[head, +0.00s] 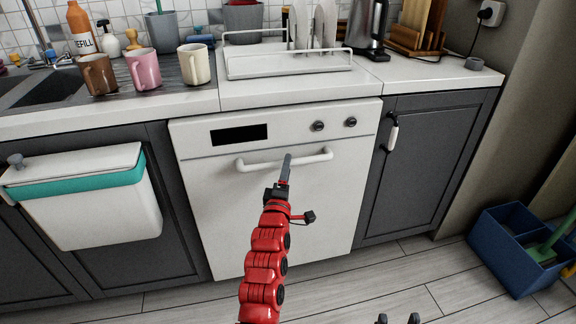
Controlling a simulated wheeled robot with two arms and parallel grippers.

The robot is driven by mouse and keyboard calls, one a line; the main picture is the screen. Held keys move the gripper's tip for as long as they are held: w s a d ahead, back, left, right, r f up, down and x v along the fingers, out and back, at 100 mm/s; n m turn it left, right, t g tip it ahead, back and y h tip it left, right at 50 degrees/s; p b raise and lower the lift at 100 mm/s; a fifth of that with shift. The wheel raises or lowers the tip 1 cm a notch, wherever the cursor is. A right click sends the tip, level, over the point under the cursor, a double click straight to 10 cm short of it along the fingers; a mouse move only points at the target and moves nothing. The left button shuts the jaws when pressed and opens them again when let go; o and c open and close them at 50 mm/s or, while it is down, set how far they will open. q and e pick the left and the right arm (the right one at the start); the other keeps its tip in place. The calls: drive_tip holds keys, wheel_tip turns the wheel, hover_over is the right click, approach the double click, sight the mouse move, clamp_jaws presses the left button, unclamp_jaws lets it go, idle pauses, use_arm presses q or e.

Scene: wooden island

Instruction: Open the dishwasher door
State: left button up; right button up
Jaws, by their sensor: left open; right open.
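The white dishwasher (230,219) is built in under the counter, and its door is shut and upright. Its white bar handle (315,158) runs across the top of the door. My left gripper (286,165) is open at the middle of the handle, its fingers overlapping the bar in the picture. I cannot tell whether they touch it or are around it. My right gripper (399,319) is open and empty at the bottom edge, low in front of the floor; only its fingertips show.
A white bin with a teal band (85,205) hangs on the cabinet left of the dishwasher. A dark cabinet (425,170) stands to its right. A blue crate (510,253) sits on the floor at the right. The floor before the dishwasher looks clear.

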use_arm(q)
drive_tip(key=shift+x, duration=1.4)
clamp_jaws()
idle(0.5)
